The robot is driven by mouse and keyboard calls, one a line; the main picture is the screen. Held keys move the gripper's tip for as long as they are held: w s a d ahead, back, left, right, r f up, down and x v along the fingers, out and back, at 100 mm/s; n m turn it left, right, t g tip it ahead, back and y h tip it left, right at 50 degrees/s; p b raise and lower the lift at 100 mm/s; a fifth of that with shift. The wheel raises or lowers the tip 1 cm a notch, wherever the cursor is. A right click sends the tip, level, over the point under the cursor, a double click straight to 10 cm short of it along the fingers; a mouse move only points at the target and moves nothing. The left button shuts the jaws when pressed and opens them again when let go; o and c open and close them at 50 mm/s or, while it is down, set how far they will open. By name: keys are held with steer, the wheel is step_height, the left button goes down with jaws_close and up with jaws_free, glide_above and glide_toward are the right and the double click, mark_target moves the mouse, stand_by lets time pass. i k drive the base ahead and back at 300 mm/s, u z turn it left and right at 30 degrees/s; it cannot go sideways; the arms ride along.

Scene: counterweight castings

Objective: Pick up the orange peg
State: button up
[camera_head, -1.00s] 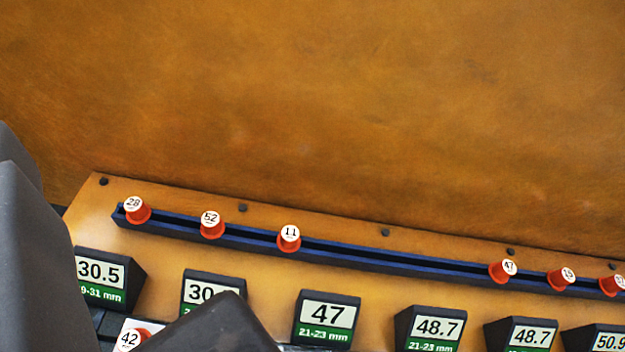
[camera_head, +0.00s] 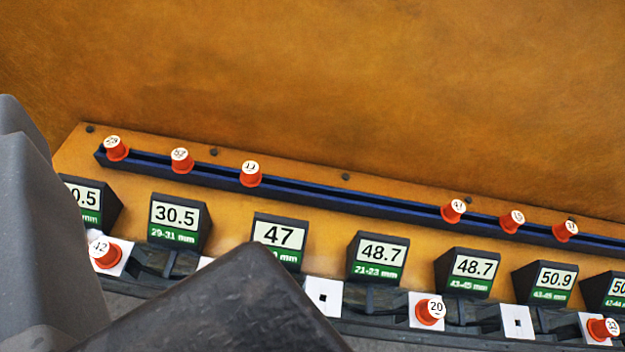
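Several orange-red pegs with white numbered caps are in view, and I cannot tell which one the task means. On the dark blue rail stand peg 28 (camera_head: 116,149), peg 52 (camera_head: 181,161), peg 11 (camera_head: 250,174) and, farther right, three more pegs (camera_head: 453,211). In the lower row, peg 42 (camera_head: 107,253), peg 20 (camera_head: 430,311) and another peg (camera_head: 602,328) stand on white square plates. My gripper (camera_head: 130,195) shows as two dark fingers spread apart at the lower left. Peg 42 shows in the gap between them. No peg is visibly held.
The dark blue rail (camera_head: 345,198) has a free stretch in its middle. Black sign blocks, such as 47 (camera_head: 280,239) and 48.7 (camera_head: 379,260), stand below it. White plates with empty square holes (camera_head: 322,297) lie between pegs. The brown surface (camera_head: 330,80) above is bare.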

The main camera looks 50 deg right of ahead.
mark_target(182, 163)
steer(key=z, duration=0.15)
steer(key=k, duration=0.65)
steer(key=z, duration=0.85)
